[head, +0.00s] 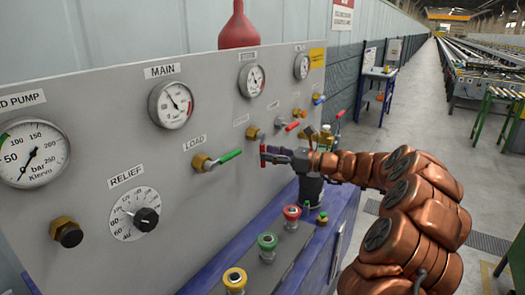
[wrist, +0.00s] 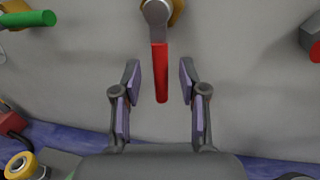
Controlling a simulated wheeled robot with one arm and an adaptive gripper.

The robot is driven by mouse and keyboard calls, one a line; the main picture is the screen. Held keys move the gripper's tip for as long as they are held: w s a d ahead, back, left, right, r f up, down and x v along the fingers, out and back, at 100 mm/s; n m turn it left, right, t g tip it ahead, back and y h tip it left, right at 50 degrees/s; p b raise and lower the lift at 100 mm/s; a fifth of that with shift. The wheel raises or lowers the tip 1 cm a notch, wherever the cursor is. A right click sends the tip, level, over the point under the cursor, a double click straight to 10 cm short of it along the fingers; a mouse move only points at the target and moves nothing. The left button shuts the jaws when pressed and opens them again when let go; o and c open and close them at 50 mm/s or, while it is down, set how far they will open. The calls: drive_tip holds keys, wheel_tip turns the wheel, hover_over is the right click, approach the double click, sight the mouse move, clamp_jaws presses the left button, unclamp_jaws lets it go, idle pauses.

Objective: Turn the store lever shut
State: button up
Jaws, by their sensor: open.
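A red-handled lever (wrist: 160,72) hangs straight down from its brass valve (wrist: 177,12) in the wrist view. My gripper (wrist: 158,82) is open, with one finger on each side of the red handle and a visible gap on both sides. In the head view the same red handle (head: 263,157) shows upright at the tip of my gripper (head: 273,154), partly hidden by it. The label above this lever is too small to read. A gauge (head: 251,81) above it carries a label that looks like STORE.
A green-handled lever (head: 230,155) under the LOAD label sits to the left, pointing sideways. Another red-handled lever (head: 292,126) is close on the right. Coloured push buttons (head: 267,242) stand on the blue ledge below. A relief knob (head: 146,219) is farther left.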

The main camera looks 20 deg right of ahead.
drive_tip(key=shift+x, duration=1.5)
clamp_jaws()
